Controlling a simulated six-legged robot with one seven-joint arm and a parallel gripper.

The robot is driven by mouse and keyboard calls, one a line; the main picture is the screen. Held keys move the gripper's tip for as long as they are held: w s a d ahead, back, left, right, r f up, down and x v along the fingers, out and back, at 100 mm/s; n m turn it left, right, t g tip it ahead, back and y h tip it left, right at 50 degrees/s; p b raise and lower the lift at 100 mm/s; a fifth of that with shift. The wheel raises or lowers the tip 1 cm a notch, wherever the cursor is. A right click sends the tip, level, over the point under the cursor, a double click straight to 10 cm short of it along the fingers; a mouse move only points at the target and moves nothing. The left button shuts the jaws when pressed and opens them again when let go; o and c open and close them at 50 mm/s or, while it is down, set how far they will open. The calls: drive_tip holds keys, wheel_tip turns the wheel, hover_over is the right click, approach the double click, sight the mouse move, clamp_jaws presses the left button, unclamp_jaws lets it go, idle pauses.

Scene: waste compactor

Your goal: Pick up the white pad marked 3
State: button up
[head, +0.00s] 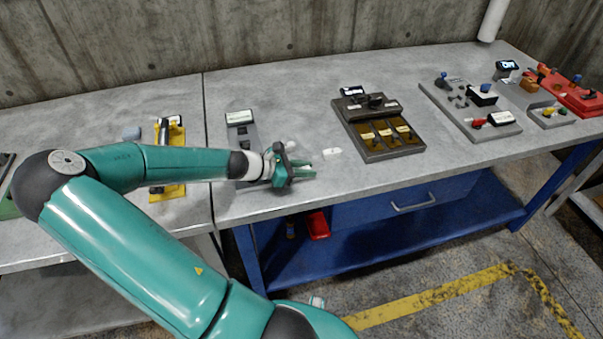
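A small white pad (332,154) lies flat on the grey bench top, just right of my gripper. It has a small dark mark, too small to read for sure. My gripper (308,168) is low over the bench, with its fingers pointing right toward this pad. The two green fingers are apart with nothing seen between them. The fingertips appear a little short of the pad and not touching it. Another small white piece (291,144) shows just behind my gripper, partly hidden. I cannot tell whether it is also a pad or bears a mark.
A grey board (239,118) stands behind my wrist. A dark block with yellow-brown panels (377,127) is to the right, and a grey board with parts (462,100) farther right. A yellow stand (175,189) is at left. Bare bench lies in front of the pad.

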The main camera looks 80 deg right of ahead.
clamp_jaws()
drive_tip(key=shift+r, duration=0.1)
